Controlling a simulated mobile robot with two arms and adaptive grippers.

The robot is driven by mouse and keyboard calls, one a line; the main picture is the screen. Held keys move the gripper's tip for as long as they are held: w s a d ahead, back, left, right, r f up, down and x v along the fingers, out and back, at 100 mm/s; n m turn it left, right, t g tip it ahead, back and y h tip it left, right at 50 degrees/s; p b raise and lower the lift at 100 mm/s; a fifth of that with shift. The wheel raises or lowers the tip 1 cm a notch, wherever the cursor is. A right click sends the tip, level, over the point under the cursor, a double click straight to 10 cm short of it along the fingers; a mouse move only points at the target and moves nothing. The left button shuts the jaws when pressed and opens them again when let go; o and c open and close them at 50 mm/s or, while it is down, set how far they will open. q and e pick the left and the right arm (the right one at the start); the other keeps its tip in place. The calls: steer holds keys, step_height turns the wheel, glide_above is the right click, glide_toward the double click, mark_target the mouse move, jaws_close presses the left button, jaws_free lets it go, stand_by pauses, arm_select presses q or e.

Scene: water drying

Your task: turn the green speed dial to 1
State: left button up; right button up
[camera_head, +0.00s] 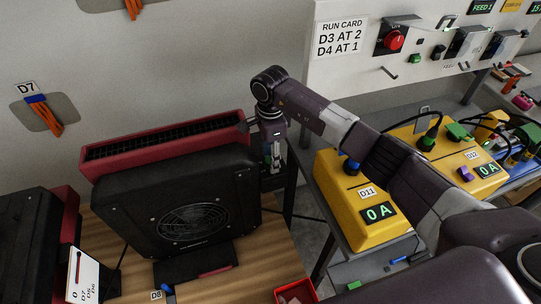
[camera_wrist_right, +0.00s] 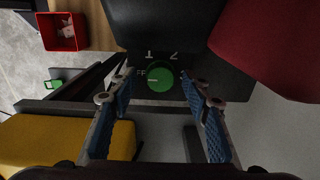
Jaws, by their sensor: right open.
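The green speed dial (camera_wrist_right: 161,82) sits on the dark side panel of the black and red fan unit (camera_head: 172,202). In the right wrist view its pale pointer mark points left, toward the partly hidden OFF label. The marks 1 (camera_wrist_right: 149,55) and 2 (camera_wrist_right: 174,55) stand above it. My right gripper (camera_wrist_right: 158,84) is open, with one blue-padded finger on each side of the dial in the picture. I cannot tell whether they touch it. In the head view my right gripper (camera_head: 273,158) is beside the unit's right side, and the dial is hidden there.
A yellow box D11 (camera_head: 352,222) showing 0 A stands right of my gripper, with box D12 (camera_head: 448,138) behind. A red bin (camera_head: 296,292) is at the bottom. A run card (camera_head: 341,37) reads D3 at 2, D4 at 1. Another dark unit (camera_head: 32,240) stands left.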

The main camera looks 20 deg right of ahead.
steer(key=c, duration=1.2)
arm_select(q)
steer(key=shift+s+f, duration=0.1)
steer(key=shift+s, duration=0.55)
arm_select(e)
steer(key=shift+o, duration=0.2)
arm_select(q)
steer(key=shift+f, duration=0.15)
arm_select(e)
steer(key=shift+m, duration=0.3)
steer(key=shift+w+m+b, duration=0.1)
steer(key=shift+m+b, duration=0.6)
steer(key=shift+m, duration=0.3)
steer(key=m+b, duration=0.1)
steer(key=m, duration=0.2)
steer(key=m+b, duration=0.1)
steer(key=m, duration=0.2)
steer(key=shift+m, duration=0.3)
arm_select(q)
steer(key=shift+w+f+b, duration=0.1)
steer(key=shift+f+b, duration=0.4)
steer(key=shift+f, duration=1.5)
arm_select(e)
steer(key=shift+m, duration=1.3)
steer(key=shift+r, duration=0.1)
